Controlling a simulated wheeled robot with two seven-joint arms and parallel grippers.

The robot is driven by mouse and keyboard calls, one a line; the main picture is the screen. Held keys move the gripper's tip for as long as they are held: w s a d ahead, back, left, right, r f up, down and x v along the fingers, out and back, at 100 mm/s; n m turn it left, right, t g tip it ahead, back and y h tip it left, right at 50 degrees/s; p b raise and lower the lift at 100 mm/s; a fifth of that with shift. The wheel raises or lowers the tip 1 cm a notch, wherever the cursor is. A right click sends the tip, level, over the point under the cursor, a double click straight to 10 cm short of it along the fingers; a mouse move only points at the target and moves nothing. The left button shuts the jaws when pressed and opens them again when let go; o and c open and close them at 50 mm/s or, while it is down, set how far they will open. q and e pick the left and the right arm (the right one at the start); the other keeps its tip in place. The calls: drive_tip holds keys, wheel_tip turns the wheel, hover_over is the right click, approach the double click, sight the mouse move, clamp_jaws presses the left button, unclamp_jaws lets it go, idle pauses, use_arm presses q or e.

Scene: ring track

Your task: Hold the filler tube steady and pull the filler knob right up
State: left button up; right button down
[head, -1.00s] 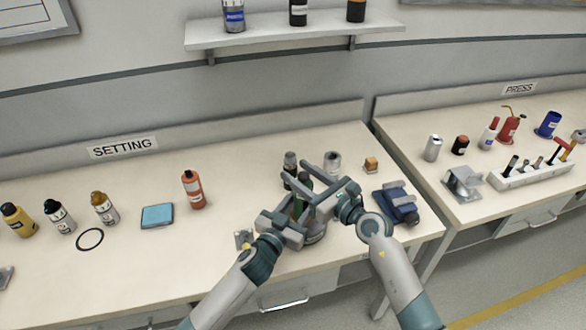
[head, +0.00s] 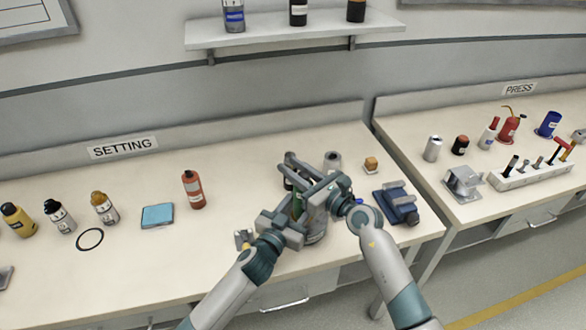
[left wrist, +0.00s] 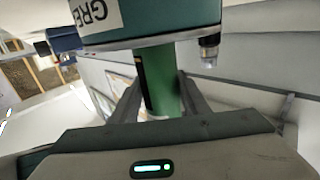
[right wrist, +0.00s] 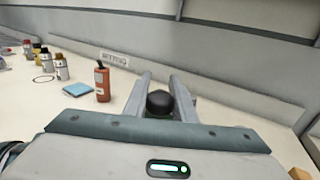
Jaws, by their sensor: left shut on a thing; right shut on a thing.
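The green filler tube (left wrist: 160,85) stands between the two fingers of my left gripper (left wrist: 158,90), which is shut on it. In the head view the tube (head: 297,206) is partly hidden by both grippers. The filler's wider body with a white label (left wrist: 150,20) adjoins the tube in the left wrist view. The black round filler knob (right wrist: 160,102) is between the fingers of my right gripper (right wrist: 158,95), which is shut on it above the left gripper. In the head view the right gripper's fingers cover the knob.
A grey cylinder (head: 332,162), a small orange block (head: 371,164) and a blue fixture (head: 395,203) are close on the right.

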use_arm(q)
drive_tip(key=shift+f, duration=0.1)
use_arm(e)
wheel_tip(320, 180, up, 5)
drive_tip(key=c, duration=1.5)
unclamp_jaws()
drive_tip(key=shift+o, duration=0.2)
drive_tip(key=shift+s+d+f, duration=0.1)
drive_tip(key=v, duration=1.1)
drive_tip(key=shift+s+d, duration=0.25)
drive_tip(key=shift+d, duration=0.05)
